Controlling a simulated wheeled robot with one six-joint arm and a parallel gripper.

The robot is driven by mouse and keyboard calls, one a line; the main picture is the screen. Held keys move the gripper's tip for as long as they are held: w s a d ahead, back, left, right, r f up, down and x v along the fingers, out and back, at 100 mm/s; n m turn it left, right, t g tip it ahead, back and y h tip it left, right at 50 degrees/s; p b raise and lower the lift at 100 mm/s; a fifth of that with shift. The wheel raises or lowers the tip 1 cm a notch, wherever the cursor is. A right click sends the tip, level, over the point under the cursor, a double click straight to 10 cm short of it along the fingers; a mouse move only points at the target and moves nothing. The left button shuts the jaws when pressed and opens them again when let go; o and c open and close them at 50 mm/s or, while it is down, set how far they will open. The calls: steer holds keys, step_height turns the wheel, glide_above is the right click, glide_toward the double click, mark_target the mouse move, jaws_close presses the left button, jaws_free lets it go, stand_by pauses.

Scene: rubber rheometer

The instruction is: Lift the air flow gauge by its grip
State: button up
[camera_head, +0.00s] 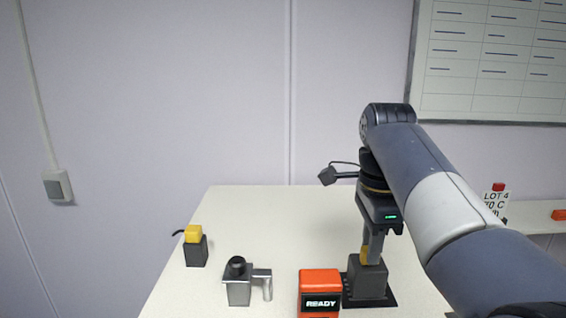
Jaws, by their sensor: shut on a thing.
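My gripper (370,250) points straight down at the right of the table and is shut on the yellow grip (364,257) of what looks like the air flow gauge. Only a sliver of yellow shows beside the fingers. Directly below is a dark grey block (368,281) on a flat black base (388,301). I cannot tell whether this block is the gauge's body or a holder, or whether there is a gap under it.
An orange box marked READY (319,284) stands close left of the dark block. Further left are a grey device with a black knob (237,266) and a dark block with a yellow top (194,234). The white table's (290,225) back middle is clear.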

jaws_close()
steer(key=shift+r+p, duration=0.9)
steer(key=shift+r, duration=0.65)
